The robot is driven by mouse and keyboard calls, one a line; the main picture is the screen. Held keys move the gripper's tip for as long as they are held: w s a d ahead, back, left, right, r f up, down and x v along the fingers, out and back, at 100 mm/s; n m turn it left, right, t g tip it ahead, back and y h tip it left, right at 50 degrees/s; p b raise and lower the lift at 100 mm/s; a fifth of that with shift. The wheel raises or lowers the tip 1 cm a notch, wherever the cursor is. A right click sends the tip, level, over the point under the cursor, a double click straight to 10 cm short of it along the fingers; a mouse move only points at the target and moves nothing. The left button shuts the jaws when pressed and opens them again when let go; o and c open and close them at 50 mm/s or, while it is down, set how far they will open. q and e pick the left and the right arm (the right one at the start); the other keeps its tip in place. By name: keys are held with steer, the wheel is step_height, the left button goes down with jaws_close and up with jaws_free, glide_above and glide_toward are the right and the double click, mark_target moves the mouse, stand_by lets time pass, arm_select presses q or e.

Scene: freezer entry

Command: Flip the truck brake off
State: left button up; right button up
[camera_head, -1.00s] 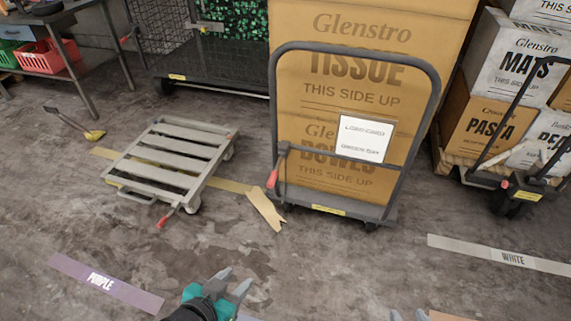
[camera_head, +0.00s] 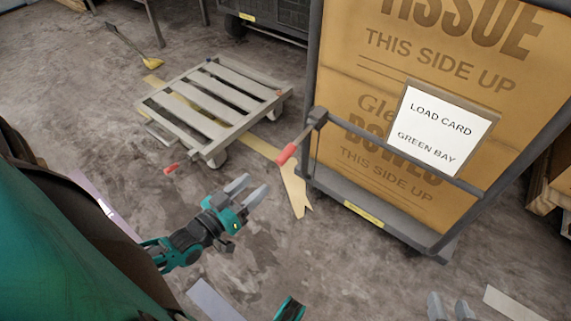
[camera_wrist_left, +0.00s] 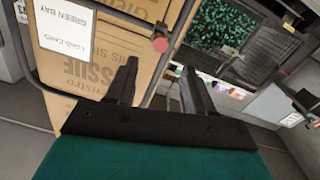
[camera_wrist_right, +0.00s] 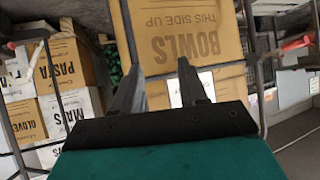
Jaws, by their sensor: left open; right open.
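The loaded truck (camera_head: 365,215) stands at the right in the head view, stacked with brown boxes (camera_head: 430,60). Its brake lever with a red grip (camera_head: 288,153) sticks out from the left side of the frame. My left gripper (camera_head: 253,187) is open and empty, below and left of the red grip, apart from it. In the left wrist view the red grip's round end (camera_wrist_left: 161,45) shows between and beyond the open fingers (camera_wrist_left: 160,70). My right gripper (camera_head: 450,305) is open at the bottom edge, in front of the truck. The red grip also shows in the right wrist view (camera_wrist_right: 297,43).
A low grey slatted cart (camera_head: 215,105) with its own red-tipped lever (camera_head: 171,169) stands left of the truck. A load card (camera_head: 437,130) reading Green Bay hangs on the truck. Bare floor lies in front.

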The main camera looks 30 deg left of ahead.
mark_target(285, 157)
arm_select(q)
steer(key=w+b, duration=0.1)
steer(key=w, duration=0.3)
steer(key=w+d+b, duration=0.1)
steer(key=w, duration=0.3)
steer(key=w+b, duration=0.1)
steer(key=w, duration=0.3)
steer(key=shift+d, duration=0.15)
steer(key=shift+w, duration=0.4)
arm_select(e)
steer(key=shift+w+a+f+y, duration=0.25)
steer(key=shift+a+f+y, duration=0.05)
steer(key=shift+a+f, duration=0.35)
arm_select(q)
steer(key=c, duration=0.8)
jaws_close()
arm_select(e)
steer(key=shift+s+d+f, duration=0.15)
steer(key=shift+d+f, duration=0.05)
